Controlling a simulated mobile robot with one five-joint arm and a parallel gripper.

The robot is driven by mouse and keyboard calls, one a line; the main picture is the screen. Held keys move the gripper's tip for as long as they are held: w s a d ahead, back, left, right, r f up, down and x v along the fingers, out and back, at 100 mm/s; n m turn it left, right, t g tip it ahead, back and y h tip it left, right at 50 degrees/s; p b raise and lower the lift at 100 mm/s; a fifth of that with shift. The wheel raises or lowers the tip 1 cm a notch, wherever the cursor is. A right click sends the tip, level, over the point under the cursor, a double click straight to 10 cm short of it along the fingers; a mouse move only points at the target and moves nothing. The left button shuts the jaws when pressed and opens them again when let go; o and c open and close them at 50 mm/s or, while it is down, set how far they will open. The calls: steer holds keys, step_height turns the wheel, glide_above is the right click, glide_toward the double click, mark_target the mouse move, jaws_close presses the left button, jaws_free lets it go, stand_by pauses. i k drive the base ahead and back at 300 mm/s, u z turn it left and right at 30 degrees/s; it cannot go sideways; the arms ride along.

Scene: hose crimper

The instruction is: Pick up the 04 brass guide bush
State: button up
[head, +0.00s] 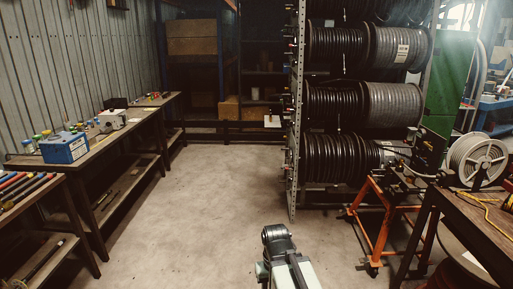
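I cannot make out a brass guide bush marked 04 anywhere in the head view. Small items lie on the left benches, but they are too small to tell apart. Part of my own arm shows at the bottom centre, pale with a dark rounded joint, over the bare floor. No gripper fingers can be made out, and nothing held is visible.
A long bench (118,138) along the left wall carries a blue box (65,148), a pale device (112,118) and small coloured items. A hose-reel rack (297,125), an orange trolley (378,235) and a wooden table (485,222) stand right. The concrete floor (205,215) between is clear.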

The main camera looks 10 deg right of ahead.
mark_target(387, 167)
steer(key=z, duration=0.45)
steer(key=i, duration=1.6)
steer(key=z, duration=0.8)
steer(key=k, duration=0.7)
steer(key=z, duration=0.25)
steer(key=i, duration=0.75)
steer(key=u, duration=0.15)
steer(key=k, duration=0.7)
steer(key=z, duration=0.2)
steer(key=i, duration=0.7)
steer(key=u, duration=0.15)
steer(key=k, duration=0.6)
